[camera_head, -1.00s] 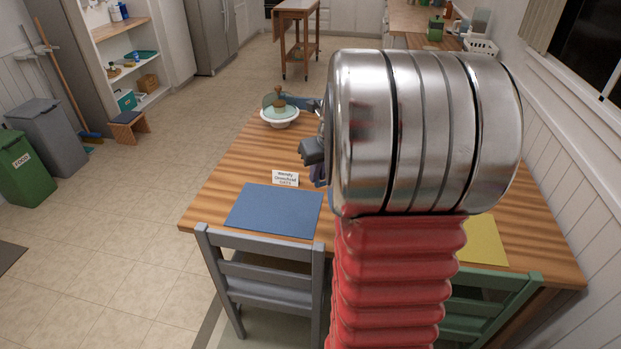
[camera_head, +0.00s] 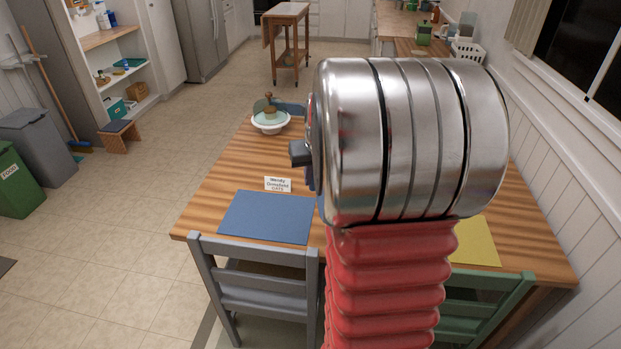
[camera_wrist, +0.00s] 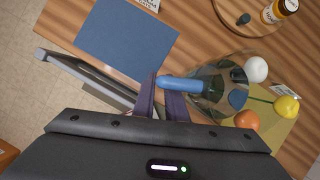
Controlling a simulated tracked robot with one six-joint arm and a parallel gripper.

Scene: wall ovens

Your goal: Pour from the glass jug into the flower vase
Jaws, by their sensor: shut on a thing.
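In the wrist view my gripper (camera_wrist: 164,96) has its dark purple fingers shut on the blue handle of a clear glass jug (camera_wrist: 207,78). The jug's see-through body extends to the right of the fingers. I cannot tell its tilt or whether it holds liquid. In the head view my large metal and red arm hides the jug and most of my gripper; only a dark part shows at the arm's left side. I cannot make out a flower vase in either view.
A blue mat (camera_head: 267,217) and a white name card (camera_head: 278,184) lie on the wooden table (camera_head: 215,180). A white bowl (camera_head: 270,126) stands at its far end. White, yellow and orange round things (camera_wrist: 246,120) and a bottle on a round board (camera_wrist: 268,18) are near the jug.

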